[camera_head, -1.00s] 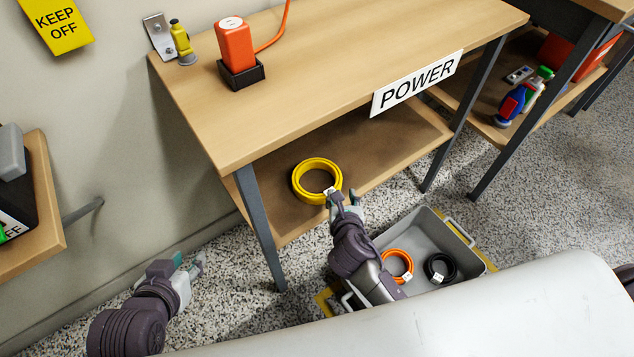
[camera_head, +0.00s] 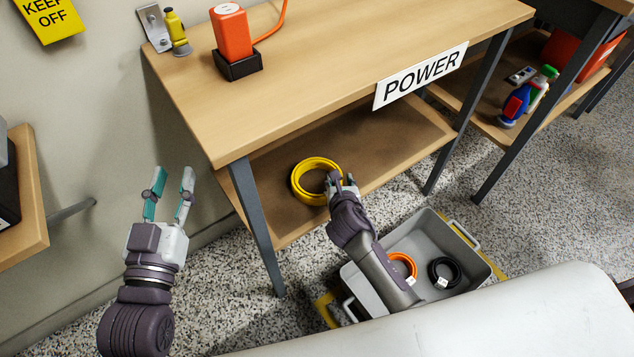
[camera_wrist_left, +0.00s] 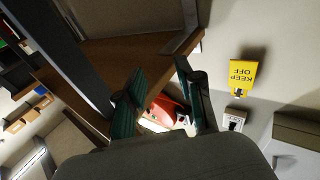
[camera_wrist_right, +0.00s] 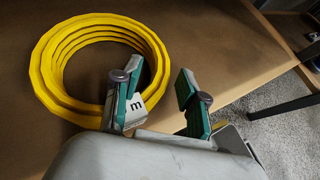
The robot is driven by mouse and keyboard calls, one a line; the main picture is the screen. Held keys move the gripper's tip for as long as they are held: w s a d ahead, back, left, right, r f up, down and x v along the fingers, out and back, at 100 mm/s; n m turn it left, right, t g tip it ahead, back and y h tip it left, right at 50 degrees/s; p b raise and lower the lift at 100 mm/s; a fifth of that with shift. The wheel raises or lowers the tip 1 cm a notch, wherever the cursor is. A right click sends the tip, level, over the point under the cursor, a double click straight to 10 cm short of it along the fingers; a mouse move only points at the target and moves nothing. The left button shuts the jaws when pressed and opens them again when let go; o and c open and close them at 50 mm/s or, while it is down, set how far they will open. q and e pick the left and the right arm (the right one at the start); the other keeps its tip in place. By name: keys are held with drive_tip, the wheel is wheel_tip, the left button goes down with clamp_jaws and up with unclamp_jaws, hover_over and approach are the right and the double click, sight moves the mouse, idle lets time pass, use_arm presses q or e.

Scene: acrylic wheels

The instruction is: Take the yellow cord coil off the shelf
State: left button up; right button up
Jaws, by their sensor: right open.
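The yellow cord coil (camera_head: 304,184) lies flat on the lower shelf (camera_head: 392,160) of the bench, near the shelf's front edge. My right gripper (camera_head: 344,178) is at the coil's right side. In the right wrist view the coil (camera_wrist_right: 48,62) fills the upper left, with a white tag (camera_wrist_right: 137,108) at its near right edge. The right gripper (camera_wrist_right: 162,98) is open, its left finger over the coil's rim by the tag and its right finger clear of the coil; contact cannot be told. My left gripper (camera_head: 170,190) is open and empty, left of the bench, also seen in its wrist view (camera_wrist_left: 158,95).
A grey crate (camera_head: 425,222) on the floor below the shelf holds an orange coil (camera_head: 403,263) and a black coil (camera_head: 445,271). A bench leg (camera_head: 256,225) stands left of the shelf. The bench top (camera_head: 330,60) is above the coil, with a POWER sign (camera_head: 420,77) on its edge.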

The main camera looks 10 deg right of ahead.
drive_tip(key=shift+w+f, duration=0.3)
drive_tip(key=shift+w, duration=0.35)
drive_tip(key=shift+d, duration=0.1)
clamp_jaws()
use_arm(q)
drive_tip(key=r+t, duration=0.1)
drive_tip(key=r, duration=0.1)
drive_tip(key=shift+s+d+r+t, duration=0.2)
drive_tip(key=shift+r+t, duration=0.1)
drive_tip(key=shift+t, duration=0.1)
use_arm(e)
drive_tip(key=shift+r, duration=0.1)
